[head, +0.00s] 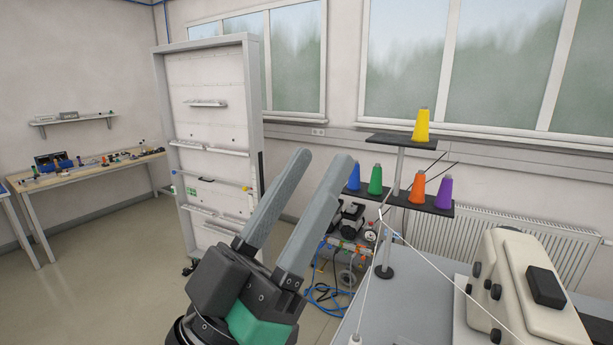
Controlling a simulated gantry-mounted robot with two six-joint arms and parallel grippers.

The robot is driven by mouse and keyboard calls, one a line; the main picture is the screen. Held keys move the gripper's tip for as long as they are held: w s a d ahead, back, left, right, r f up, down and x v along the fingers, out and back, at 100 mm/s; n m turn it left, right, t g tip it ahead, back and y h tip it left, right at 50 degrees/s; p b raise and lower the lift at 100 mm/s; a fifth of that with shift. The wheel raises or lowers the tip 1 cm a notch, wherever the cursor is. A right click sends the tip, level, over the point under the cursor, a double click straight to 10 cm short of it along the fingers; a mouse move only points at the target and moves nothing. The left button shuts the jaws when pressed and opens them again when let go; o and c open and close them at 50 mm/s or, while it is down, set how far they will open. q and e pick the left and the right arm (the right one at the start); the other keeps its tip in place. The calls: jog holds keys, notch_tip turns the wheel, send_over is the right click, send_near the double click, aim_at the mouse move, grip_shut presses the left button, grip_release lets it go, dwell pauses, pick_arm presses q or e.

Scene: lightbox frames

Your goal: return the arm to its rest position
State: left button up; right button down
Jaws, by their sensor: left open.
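My left gripper (322,160) is large in the middle of the head view, with its two grey fingers pointing up and spread apart. It is open and nothing shows between the fingers. Its black and green wrist is at the bottom of the view. The right finger tip overlaps the view close to a blue cone (354,177) on the thread stand; I cannot tell the distance between them. My right gripper is not in view.
A thread stand (388,225) carries yellow (422,125), green (375,180), orange (417,188) and purple (443,193) cones. A cream machine (520,265) sits on the grey table (395,318) at right. A white panel frame (210,140) and a workbench (100,172) stand at left. Open floor lies between.

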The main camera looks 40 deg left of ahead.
pick_arm(q)
notch_tip(320, 180, up, 23)
jog(key=s+d+m+h+p, duration=0.1)
jog(key=p, duration=1.9)
jog(key=shift+s+f+m+h+p, duration=0.2)
jog(key=shift+m+h+p, duration=0.1)
jog(key=shift+m+p, duration=0.1)
jog(key=shift+r, duration=0.1)
